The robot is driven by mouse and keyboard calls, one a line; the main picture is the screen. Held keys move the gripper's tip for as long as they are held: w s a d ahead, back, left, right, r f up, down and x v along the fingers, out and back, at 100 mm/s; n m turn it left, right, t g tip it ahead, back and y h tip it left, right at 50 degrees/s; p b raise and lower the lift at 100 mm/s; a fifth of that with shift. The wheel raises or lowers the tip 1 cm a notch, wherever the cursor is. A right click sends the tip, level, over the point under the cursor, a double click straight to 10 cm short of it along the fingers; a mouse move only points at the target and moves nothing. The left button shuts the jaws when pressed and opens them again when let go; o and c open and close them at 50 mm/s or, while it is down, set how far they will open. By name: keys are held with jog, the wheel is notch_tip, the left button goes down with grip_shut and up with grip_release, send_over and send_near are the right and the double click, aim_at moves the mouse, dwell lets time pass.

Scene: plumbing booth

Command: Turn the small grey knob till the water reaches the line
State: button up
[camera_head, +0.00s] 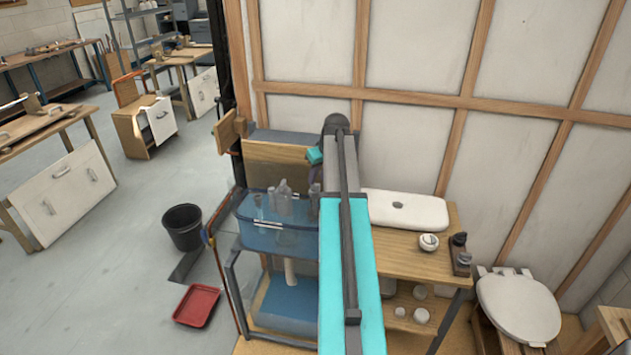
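A see-through blue tank (262,236) stands left of my arm, with several clear bottle-like shapes at its back. I cannot make out a water level or a line on it. I cannot pick out the small grey knob; my arm covers the area right of the tank. My grey and teal arm runs from the bottom middle up to the wooden back board. My gripper (315,172) seems to be by the small teal part at the arm's far end, above the tank's right side. Its fingers are too small and hidden to tell open from shut.
A wooden counter (408,262) with a white basin (405,210), a small white round item and dark bottles stands right of my arm. A toilet (518,306) is further right. A black bucket (183,227) and red tray (197,306) lie on the floor at left.

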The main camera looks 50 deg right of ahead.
aim_at(316, 185)
jog(key=shift+p+x, duration=0.45)
jog(key=shift+x, duration=1.55)
jog(key=shift+c, duration=0.2)
grip_shut()
